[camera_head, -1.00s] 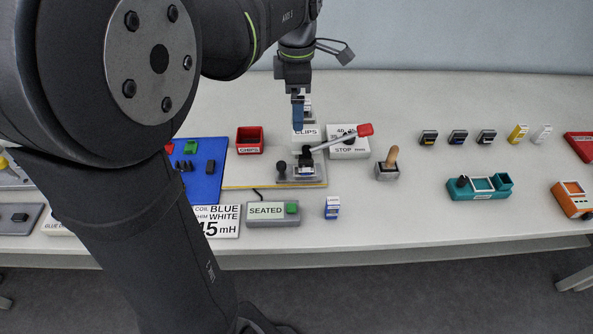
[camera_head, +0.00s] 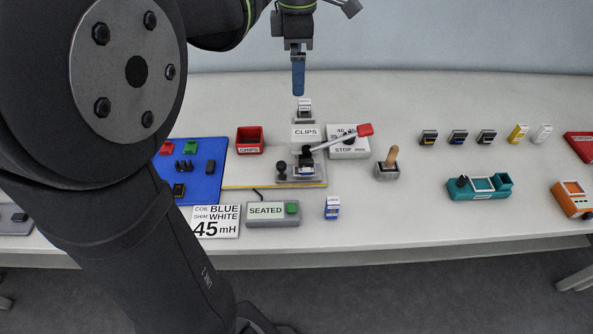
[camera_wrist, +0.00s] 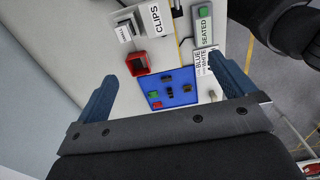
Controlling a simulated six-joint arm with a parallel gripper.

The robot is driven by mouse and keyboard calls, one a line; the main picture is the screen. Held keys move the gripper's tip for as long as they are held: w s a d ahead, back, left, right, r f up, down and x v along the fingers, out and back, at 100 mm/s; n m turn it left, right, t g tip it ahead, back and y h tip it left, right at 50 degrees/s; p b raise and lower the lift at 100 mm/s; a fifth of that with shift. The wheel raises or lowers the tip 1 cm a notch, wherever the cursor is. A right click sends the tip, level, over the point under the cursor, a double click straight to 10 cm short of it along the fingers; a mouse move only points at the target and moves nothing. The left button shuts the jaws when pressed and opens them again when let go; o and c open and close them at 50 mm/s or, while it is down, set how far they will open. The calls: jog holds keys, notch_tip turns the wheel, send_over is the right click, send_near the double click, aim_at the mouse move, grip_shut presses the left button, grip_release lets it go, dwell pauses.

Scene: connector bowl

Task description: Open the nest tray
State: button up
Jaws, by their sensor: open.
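A small grey fixture (camera_head: 309,178) stands at the middle of the table, with a black knob (camera_head: 282,168) at its left. A lever with a red grip (camera_head: 365,130) reaches over it to the upper right. A small block with a white and blue face (camera_head: 305,170) sits in the fixture. No part is labelled as the nest tray, and I cannot tell which part slides. My gripper (camera_head: 298,82) is raised above and behind the fixture, near the clips holder. In the wrist view its blue fingers (camera_wrist: 163,66) are wide apart with nothing between them.
The CLIPS holder (camera_head: 305,132) is behind the fixture. A red chips bin (camera_head: 250,140) and blue board (camera_head: 205,180) are left. A SEATED box (camera_head: 272,214) is in front.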

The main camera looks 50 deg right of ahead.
jog(key=shift+r, duration=0.75)
